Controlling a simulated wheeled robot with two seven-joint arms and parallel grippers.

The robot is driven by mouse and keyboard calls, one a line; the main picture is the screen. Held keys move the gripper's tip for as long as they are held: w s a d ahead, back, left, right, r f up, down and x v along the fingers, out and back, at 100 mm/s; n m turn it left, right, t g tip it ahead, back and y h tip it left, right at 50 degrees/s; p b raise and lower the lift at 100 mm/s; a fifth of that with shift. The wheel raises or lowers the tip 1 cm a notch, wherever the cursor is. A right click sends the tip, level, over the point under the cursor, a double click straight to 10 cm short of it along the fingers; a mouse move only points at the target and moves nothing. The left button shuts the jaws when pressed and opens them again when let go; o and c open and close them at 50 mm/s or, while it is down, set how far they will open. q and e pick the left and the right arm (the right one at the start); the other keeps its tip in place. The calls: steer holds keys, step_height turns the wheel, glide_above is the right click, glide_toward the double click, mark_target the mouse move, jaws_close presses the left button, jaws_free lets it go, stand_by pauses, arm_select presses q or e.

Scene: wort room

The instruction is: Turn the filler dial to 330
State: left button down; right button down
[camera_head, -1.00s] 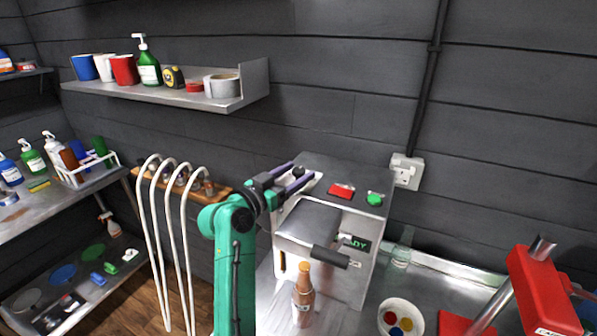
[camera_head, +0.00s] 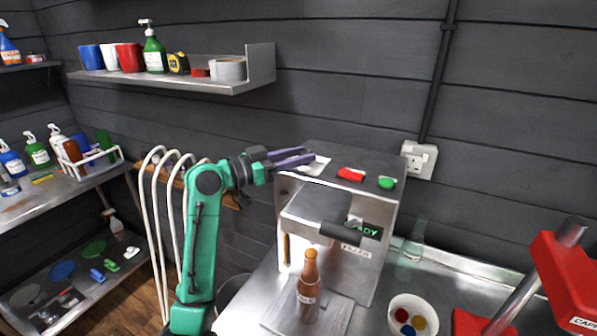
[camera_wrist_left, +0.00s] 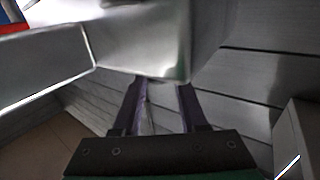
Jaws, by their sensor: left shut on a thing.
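The filler (camera_head: 315,205) is a grey metal machine on the bench, with a green READY display (camera_head: 368,230). A white dial plate (camera_head: 316,166) lies on the left of its top, next to a red button (camera_head: 350,174) and a green button (camera_head: 387,183). My left gripper (camera_head: 300,158) reaches in from the left over the plate, its purple fingers close together and shut on the filler dial, which they hide. The dial's reading cannot be made out. The fingers also show in the left wrist view (camera_wrist_left: 160,98). My right gripper is not in view.
A brown bottle (camera_head: 308,287) stands under the filler's front. A bowl of coloured caps (camera_head: 413,315), a clear glass bottle (camera_head: 412,245) and a red capper (camera_head: 570,275) are to the right. A wall shelf (camera_head: 180,82) holds cups and a green bottle. White hoses (camera_head: 150,215) hang at left.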

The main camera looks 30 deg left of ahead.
arm_select(q)
steer(key=m+g+h+b, duration=0.2)
steer(key=m+h+b, duration=0.1)
steer(key=shift+w+a+f+g+h, duration=0.2)
steer(key=shift+a+f+g+h, duration=0.1)
steer(key=shift+g+h, duration=0.1)
steer(key=shift+w+r+m+g+h+b, duration=0.15)
steer(key=shift+m+g+h+b, duration=0.3)
steer(key=shift+m+g+h, duration=0.45)
steer(key=shift+r+m+g+h, duration=0.2)
steer(key=shift+m+g+h, duration=0.45)
steer(key=shift+g, duration=0.45)
steer(key=shift+w+a+m+g+h+p, duration=0.15)
steer(key=shift+m+g+h+p, duration=0.25)
steer(key=shift+m+g, duration=0.4)
steer(key=shift+f+m+g+h+p, duration=0.15)
steer(key=shift+m+g+h+p, duration=0.15)
steer(key=shift+g, duration=0.5)
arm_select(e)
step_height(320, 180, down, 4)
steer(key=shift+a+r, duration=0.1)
arm_select(q)
steer(key=shift+f, duration=0.2)
steer(key=c, duration=0.6)
jaws_free()
steer(key=shift+o, duration=0.5)
steer(key=shift+w+d+r, duration=0.15)
steer(key=shift+w+d, duration=0.05)
steer(key=shift+d, duration=0.15)
steer(key=shift+a, duration=0.1)
